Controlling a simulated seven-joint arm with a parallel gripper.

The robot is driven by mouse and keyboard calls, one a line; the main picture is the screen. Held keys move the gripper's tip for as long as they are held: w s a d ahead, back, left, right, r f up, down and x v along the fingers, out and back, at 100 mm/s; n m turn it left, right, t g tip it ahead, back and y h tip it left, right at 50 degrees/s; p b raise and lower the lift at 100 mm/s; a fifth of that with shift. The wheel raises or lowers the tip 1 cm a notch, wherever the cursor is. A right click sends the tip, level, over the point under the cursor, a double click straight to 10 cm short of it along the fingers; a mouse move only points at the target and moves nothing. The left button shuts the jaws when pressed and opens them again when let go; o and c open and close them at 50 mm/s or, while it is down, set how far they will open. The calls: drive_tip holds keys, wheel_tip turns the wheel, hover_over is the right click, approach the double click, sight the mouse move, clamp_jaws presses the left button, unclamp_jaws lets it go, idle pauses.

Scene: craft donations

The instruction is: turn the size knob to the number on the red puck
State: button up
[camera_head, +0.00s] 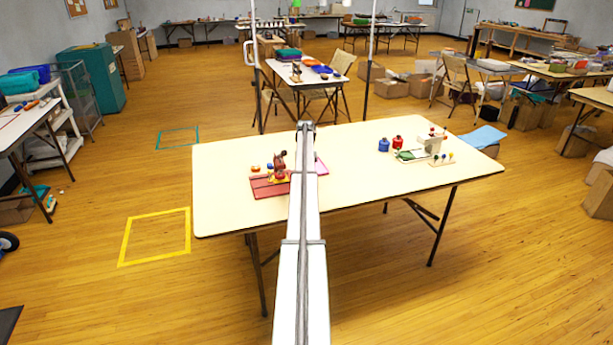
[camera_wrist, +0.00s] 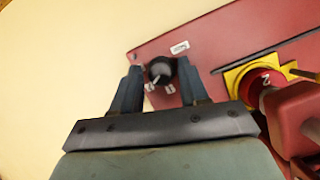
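The black size knob (camera_wrist: 160,70) sits on a dark red board (camera_wrist: 215,45) in the wrist view. My gripper (camera_wrist: 160,65) is open, with one finger on each side of the knob and a visible gap on both sides. Small white tags lie around the knob, too small to read. A red puck (camera_wrist: 262,84) with a pale mark sits in a yellow holder (camera_wrist: 236,77) to the right; I cannot read its number for sure. In the head view the red board (camera_head: 264,190) is on the table's left half; my arm hides part of it and the gripper.
A dark red block (camera_wrist: 298,112) stands right of the knob beside the puck. A dark slot runs along the board. The table's left end is clear.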

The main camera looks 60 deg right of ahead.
drive_tip(key=shift+o, duration=0.8)
drive_tip(key=m+t, duration=0.1)
drive_tip(key=m, duration=0.4)
drive_tip(key=shift+s+t+y, duration=0.2)
drive_tip(key=shift+t+y, duration=0.2)
drive_tip(key=m+t, duration=0.1)
drive_tip(key=m, duration=0.2)
drive_tip(key=m+t, duration=0.1)
drive_tip(key=m, duration=0.2)
drive_tip(key=shift+s+a+m+t+h, duration=0.1)
drive_tip(key=shift+s+m+t+h, duration=0.05)
drive_tip(key=shift+m+t+h, duration=0.2)
drive_tip(key=v, duration=1.4)
drive_tip(key=s+f+m+g+h, duration=0.1)
drive_tip(key=s+f+m+h, duration=0.1)
drive_tip(key=s, duration=1.1)
drive_tip(key=s+f+m+g+h, duration=0.1)
drive_tip(key=s+f, duration=0.4)
drive_tip(key=s, duration=0.9)
drive_tip(key=shift+m+h, duration=0.75)
drive_tip(key=shift+m, duration=0.4)
drive_tip(key=shift+s+a+g, duration=0.1)
drive_tip(key=shift+g, duration=0.15)
